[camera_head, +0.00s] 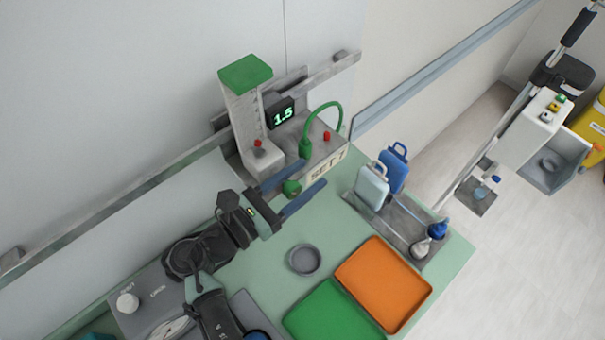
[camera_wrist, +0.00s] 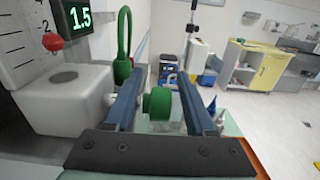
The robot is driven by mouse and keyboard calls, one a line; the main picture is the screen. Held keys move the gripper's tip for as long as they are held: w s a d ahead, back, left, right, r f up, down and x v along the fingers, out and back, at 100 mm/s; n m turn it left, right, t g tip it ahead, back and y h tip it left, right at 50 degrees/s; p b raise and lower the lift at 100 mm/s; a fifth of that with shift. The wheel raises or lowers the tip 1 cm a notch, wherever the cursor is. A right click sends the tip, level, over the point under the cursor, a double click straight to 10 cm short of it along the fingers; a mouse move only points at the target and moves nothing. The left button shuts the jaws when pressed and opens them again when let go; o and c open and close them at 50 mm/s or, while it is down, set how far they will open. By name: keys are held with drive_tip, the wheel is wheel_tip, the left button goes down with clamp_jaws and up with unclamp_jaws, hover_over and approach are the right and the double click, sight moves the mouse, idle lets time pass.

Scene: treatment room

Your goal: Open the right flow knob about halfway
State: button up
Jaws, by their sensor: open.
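A flow unit with a clear-grey upright tube capped in green (camera_head: 245,75) stands at the back of the green table. Its dark display (camera_head: 281,113) reads 1.5 in both views. A round green knob (camera_head: 291,188) sits on the unit's front, and a front label reads "SET 7". My gripper (camera_head: 313,173) is open, with its two blue fingers reaching toward the unit. In the wrist view the green knob (camera_wrist: 160,103) lies between the fingers, with space visible on both sides. I cannot tell how far the knob is turned.
A green hose (camera_head: 322,108) arches above the unit. A grey ring-shaped dish (camera_head: 304,260), an orange tray (camera_head: 382,285) and a green tray (camera_head: 335,312) lie in front. Blue and pale containers (camera_head: 393,172) stand to the right. A wall rail (camera_head: 130,192) runs behind.

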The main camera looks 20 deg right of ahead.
drive_tip(key=shift+w+f, duration=0.1)
clamp_jaws()
drive_tip(key=shift+t+h+b, duration=0.3)
drive_tip(key=shift+h+b, duration=0.5)
drive_tip(key=shift+b, duration=0.15)
drive_tip(key=shift+c, duration=0.6)
unclamp_jaws()
drive_tip(key=shift+s, duration=0.2)
drive_tip(key=shift+o, duration=0.6)
drive_tip(key=shift+r, duration=0.2)
